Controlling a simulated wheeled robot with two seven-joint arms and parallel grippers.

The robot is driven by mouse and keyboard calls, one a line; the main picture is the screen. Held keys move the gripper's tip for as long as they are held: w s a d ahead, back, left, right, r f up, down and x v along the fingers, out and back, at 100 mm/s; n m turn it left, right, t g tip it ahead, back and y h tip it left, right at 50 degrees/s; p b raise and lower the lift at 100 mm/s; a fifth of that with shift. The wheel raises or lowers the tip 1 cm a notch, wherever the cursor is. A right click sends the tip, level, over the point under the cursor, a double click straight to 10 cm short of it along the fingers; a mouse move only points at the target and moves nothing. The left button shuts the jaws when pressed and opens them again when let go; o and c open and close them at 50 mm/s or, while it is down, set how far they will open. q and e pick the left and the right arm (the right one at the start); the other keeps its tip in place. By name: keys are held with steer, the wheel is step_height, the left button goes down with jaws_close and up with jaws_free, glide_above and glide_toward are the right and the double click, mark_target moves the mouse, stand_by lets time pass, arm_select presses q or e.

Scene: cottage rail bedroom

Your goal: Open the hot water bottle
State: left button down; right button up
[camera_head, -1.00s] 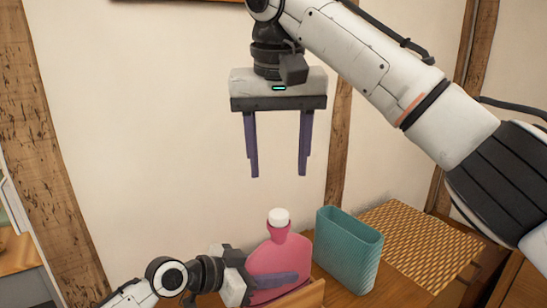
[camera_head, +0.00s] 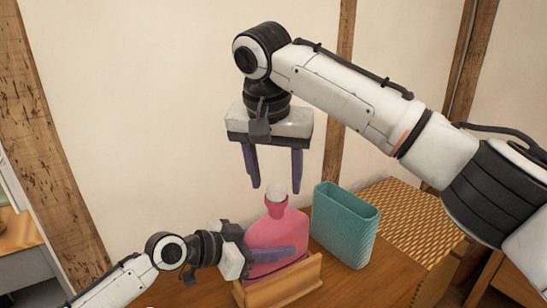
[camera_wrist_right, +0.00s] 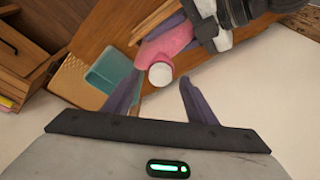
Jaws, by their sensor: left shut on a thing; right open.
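The pink hot water bottle (camera_head: 278,236) stands upright in a wooden holder (camera_head: 280,288) on the wooden surface. Its white cap (camera_head: 276,190) is on the neck, and the cap also shows in the right wrist view (camera_wrist_right: 160,74). My left gripper (camera_head: 268,254) is shut on the bottle's body, with a purple finger across its front. My right gripper (camera_head: 274,186) is open and points down just above the cap. In the right wrist view the cap lies between and beyond the fingers of the right gripper (camera_wrist_right: 156,92), not visibly touched.
A teal ribbed container (camera_head: 344,226) stands close to the right of the bottle. A yellow woven box top (camera_head: 410,216) lies further right. A plain wall is behind, with wooden posts. Bare wooden surface (camera_head: 375,290) shows at front right.

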steer(key=shift+x, duration=0.75)
steer(key=shift+c, duration=0.4)
steer(key=c, duration=1.2)
steer(key=shift+o, duration=0.2)
steer(key=n, duration=0.2)
steer(key=n+y, duration=0.1)
steer(key=n, duration=0.2)
steer(key=shift+d+f, duration=0.15)
steer(key=shift+d, duration=0.05)
steer(key=shift+c, duration=0.2)
steer(key=n+y, duration=0.1)
steer(key=n, duration=0.2)
steer(key=n+y, duration=0.1)
steer(key=n, duration=0.1)
steer(key=shift+n+g, duration=0.3)
steer(key=shift+n, duration=0.1)
steer(key=n+g, duration=0.1)
steer(key=n, duration=0.2)
steer(key=n+y, duration=0.1)
steer(key=n, duration=0.3)
steer(key=shift+w+d+g, duration=0.1)
steer(key=shift+w+g, duration=0.15)
steer(key=shift+g, duration=0.15)
steer(key=n, duration=0.2)
steer(key=n+g, duration=0.1)
steer(key=n, duration=0.1)
steer(key=shift+w+r, duration=0.2)
steer(key=shift+r, duration=0.05)
steer(key=shift+d+n, duration=0.1)
steer(key=shift+n, duration=0.6)
